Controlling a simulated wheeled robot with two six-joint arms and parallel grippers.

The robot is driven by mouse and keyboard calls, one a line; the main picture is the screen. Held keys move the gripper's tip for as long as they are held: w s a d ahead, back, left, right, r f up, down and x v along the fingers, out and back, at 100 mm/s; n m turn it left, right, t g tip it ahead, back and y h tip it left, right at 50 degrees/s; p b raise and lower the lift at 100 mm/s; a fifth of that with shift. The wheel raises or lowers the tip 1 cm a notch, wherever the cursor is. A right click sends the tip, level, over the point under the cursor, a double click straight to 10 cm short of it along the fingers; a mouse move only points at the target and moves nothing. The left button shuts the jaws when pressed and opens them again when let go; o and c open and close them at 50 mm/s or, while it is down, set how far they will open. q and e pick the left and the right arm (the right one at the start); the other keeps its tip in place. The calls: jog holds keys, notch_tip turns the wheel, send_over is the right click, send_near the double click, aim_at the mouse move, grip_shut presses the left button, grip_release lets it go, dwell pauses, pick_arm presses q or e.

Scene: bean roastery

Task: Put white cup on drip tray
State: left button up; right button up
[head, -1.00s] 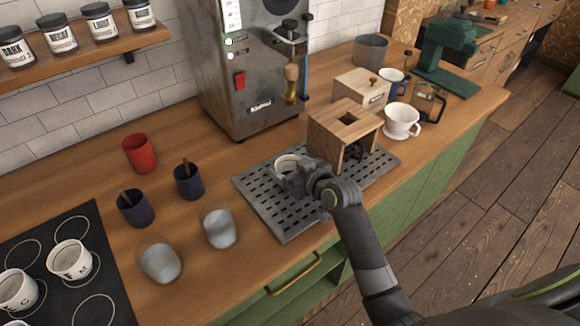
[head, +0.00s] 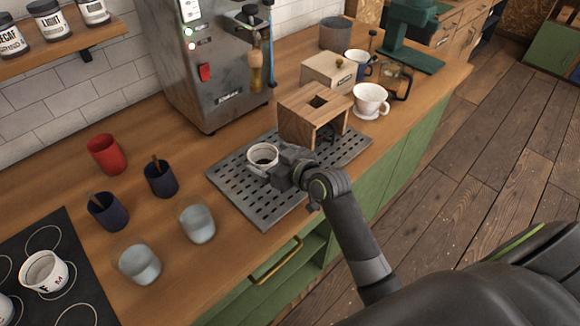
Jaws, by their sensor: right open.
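My left gripper is not in view.
A wooden box stand (head: 300,118) stands on the tray's far right part. The steel machine (head: 190,75) is behind. Two glasses (head: 197,224), dark blue cups (head: 160,180) and a red cup (head: 106,154) stand left. A white dripper (head: 370,99) is right.

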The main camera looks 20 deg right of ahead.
jog(key=v, duration=0.8)
jog(key=shift+b, duration=0.3)
jog(key=s+d+f+m+g+h, duration=0.1)
jog(key=s+d+f+g+h, duration=0.2)
jog(key=s, duration=0.6)
jog(key=s+d+f+m+g+h, duration=0.1)
jog(key=s+d+f+m+g, duration=0.15)
jog(key=s+f, duration=0.45)
jog(key=s+d+f+m+g+h, duration=0.1)
jog(key=s+d+f+g+h, duration=0.2)
jog(key=s, duration=0.7)
notch_tip(320, 180, down, 25)
jog(key=d+g+y, duration=0.1)
jog(key=d+g, duration=0.1)
jog(key=s+f+g, duration=0.1)
jog(key=s+f, duration=1.4)
jog(key=shift+s+a+f, duration=0.25)
jog(key=shift+a+f, duration=0.05)
jog(key=shift+a, duration=0.2)
